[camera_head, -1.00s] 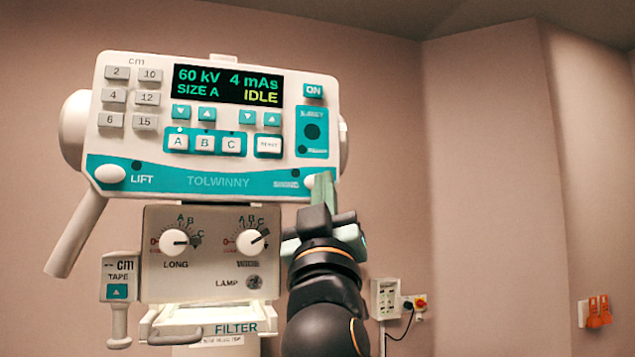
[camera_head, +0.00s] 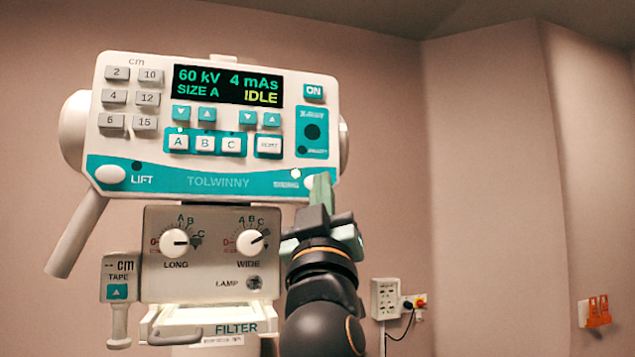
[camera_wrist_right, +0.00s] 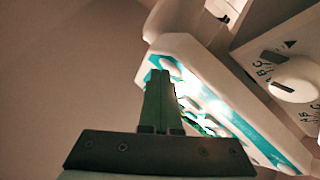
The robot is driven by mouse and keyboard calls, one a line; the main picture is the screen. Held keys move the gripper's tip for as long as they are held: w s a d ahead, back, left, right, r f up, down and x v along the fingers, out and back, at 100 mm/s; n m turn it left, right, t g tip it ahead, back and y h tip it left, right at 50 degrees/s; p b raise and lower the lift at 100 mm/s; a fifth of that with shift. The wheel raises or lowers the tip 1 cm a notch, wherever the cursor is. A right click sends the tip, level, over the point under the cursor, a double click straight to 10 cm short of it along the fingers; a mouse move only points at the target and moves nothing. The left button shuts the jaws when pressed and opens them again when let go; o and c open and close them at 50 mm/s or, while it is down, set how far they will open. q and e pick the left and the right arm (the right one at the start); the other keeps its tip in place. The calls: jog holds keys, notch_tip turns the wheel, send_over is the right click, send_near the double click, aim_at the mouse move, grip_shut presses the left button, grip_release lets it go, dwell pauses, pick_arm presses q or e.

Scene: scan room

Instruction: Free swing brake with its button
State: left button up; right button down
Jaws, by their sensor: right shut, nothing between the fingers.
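The white and teal control panel (camera_head: 215,183) fills the left half of the head view, its display reading IDLE. At its lower right is the SWING label (camera_head: 286,184) with a small lit lamp (camera_head: 295,173) above it. The white swing button (camera_head: 309,182) beside it is partly hidden by my right gripper (camera_head: 322,180). That gripper is shut and empty, its green fingertips at the button. In the right wrist view the closed fingers (camera_wrist_right: 160,78) overlap the panel's teal strip; whether they touch the button cannot be told. My left gripper is not in view.
The LIFT button (camera_head: 110,174) is at the panel's lower left. Below hangs a box with LONG and WIDE dials (camera_head: 250,242), left of my right arm. A handle (camera_head: 78,235) slants down at left. A wall socket box (camera_head: 385,298) is at right; the space before the right wall looks clear.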

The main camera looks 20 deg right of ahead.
jog(key=shift+s, duration=0.75)
jog(key=shift+s+b, duration=0.1)
jog(key=shift+b, duration=0.2)
jog(key=shift+s+d+b, duration=0.1)
jog(key=shift+s+b, duration=0.35)
jog(key=shift+s, duration=2)
jog(key=shift+f, duration=0.1)
